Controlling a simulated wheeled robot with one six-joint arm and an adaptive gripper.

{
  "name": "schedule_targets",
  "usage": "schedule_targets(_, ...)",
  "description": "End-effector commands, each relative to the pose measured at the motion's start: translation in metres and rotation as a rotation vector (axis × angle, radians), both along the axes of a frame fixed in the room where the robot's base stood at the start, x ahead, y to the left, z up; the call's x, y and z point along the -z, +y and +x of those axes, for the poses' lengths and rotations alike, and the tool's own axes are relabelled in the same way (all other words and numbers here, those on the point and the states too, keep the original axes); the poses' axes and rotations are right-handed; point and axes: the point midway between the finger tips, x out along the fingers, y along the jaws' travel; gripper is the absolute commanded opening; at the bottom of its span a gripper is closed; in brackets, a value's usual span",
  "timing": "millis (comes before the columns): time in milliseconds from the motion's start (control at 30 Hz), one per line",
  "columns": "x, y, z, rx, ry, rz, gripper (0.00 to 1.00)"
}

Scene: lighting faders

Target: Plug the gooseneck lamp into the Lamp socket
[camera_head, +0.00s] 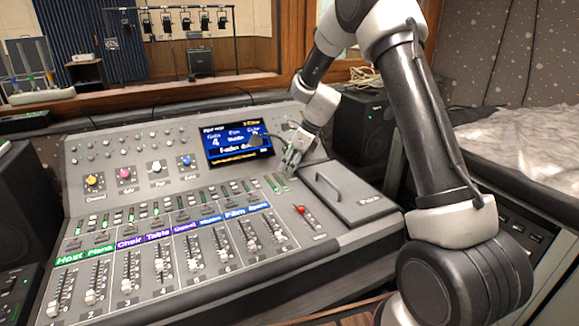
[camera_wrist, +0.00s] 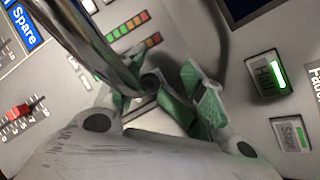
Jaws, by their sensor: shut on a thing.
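My gripper (camera_head: 292,158) is low over the console's upper right, just right of the screen. In the wrist view, my gripper's green-padded fingers (camera_wrist: 165,92) are shut on the gooseneck lamp (camera_wrist: 88,38), whose shiny metal neck runs from the upper left down to the fingers. A dark part of the lamp (camera_head: 257,140) shows in front of the screen in the head view. The plug end is hidden between the fingers. I cannot make out the Lamp socket in either view.
The console (camera_head: 130,205) carries faders, coloured knobs and a lit screen (camera_head: 237,153). A raised grey lid with a handle (camera_head: 345,192) lies right of my gripper. A lit green button (camera_wrist: 266,76) is close by in the wrist view. A black speaker (camera_head: 362,125) stands behind.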

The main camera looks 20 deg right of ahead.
Motion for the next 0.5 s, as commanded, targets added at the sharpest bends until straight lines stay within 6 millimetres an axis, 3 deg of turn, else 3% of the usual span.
schedule_targets(33, 0.007, 0.0034, -0.0113, -0.008, 0.034, 0.006, 0.0)
schedule_targets(500, -0.0005, 0.0039, -0.0102, -0.008, 0.033, 0.007, 0.0)
